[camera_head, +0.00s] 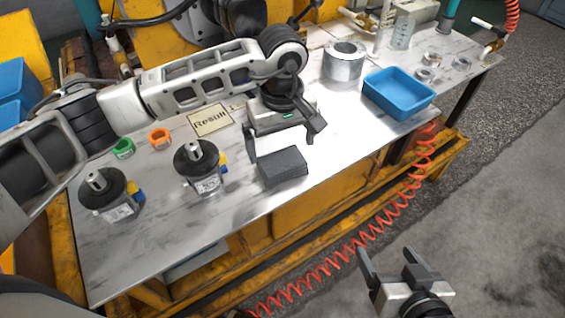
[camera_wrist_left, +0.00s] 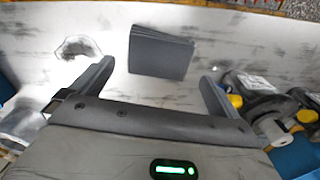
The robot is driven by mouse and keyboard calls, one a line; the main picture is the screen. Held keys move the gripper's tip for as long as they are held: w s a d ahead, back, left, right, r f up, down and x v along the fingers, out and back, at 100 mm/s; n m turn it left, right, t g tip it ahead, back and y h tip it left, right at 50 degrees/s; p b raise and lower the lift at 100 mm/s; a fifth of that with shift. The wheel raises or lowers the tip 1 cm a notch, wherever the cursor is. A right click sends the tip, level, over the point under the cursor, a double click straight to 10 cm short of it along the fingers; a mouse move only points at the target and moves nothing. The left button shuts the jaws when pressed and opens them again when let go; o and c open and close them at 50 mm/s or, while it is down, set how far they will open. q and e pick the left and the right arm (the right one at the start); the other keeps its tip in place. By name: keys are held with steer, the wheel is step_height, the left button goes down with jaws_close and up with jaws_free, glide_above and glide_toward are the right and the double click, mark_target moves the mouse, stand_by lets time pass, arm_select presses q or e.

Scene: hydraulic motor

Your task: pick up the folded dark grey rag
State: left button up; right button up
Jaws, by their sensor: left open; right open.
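The folded dark grey rag (camera_head: 283,167) lies flat on the metal table near its front edge. My left gripper (camera_head: 281,146) is open just behind and above it, with a finger to either side. In the left wrist view the rag (camera_wrist_left: 160,54) shows ahead of and between the two open fingers (camera_wrist_left: 155,82), and nothing is between the jaws themselves. My right gripper (camera_head: 396,262) is open and empty, in front of the table over the floor.
Two black motors (camera_head: 197,167) (camera_head: 108,196) stand left of the rag. A "Result" card (camera_head: 210,120), an orange ring (camera_head: 160,138) and a green ring (camera_head: 123,148) lie behind. A blue tray (camera_head: 399,93) and a metal cylinder (camera_head: 343,62) are at the right. A red coiled hose (camera_head: 372,237) hangs in front.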

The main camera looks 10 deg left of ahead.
mark_target(283, 160)
arm_select(q)
steer(key=shift+f, duration=2.85)
steer(key=c, duration=0.7)
